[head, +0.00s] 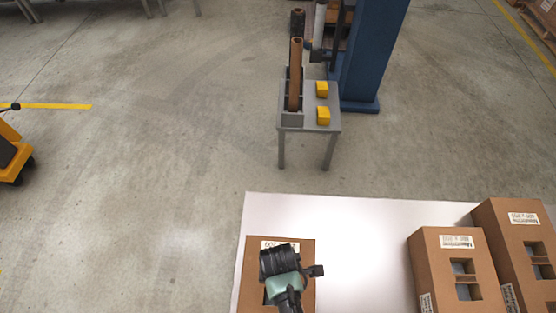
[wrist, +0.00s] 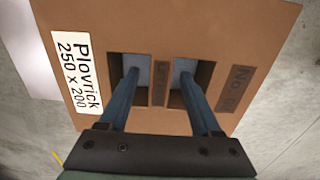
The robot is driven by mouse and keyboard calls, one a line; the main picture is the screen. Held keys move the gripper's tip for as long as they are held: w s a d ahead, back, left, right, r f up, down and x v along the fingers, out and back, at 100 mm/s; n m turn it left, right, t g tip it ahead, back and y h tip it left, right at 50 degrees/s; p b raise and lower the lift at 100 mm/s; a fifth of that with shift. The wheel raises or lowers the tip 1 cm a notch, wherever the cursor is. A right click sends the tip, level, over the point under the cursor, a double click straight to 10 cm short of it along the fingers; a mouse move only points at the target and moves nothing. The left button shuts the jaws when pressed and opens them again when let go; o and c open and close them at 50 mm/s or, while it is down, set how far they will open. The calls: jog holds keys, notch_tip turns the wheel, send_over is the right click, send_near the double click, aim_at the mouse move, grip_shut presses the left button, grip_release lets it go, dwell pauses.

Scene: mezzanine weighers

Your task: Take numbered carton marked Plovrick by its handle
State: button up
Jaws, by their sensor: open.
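The Plovrick carton (wrist: 225,30) is brown cardboard with a white label (wrist: 77,75) reading "Plovrick 250 x 200". Two square openings in its top leave a handle strip (wrist: 160,80) between them. On the right of its top is a dark "No." mark, its number hard to read. My gripper (wrist: 158,80) is open, with one blue finger at each opening and the strip between them. How deep the fingertips reach I cannot tell.
Two larger brown cartons (head: 428,262) (head: 495,225), with labels and handle openings, stand at the right of the white table (head: 350,240). Bare table lies between. Beyond is a grey stand (head: 300,128) with tubes and yellow blocks, beside a blue column (head: 372,50).

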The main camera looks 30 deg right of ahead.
jog(key=shift+f, duration=0.25)
grip_shut()
dwell(1.3)
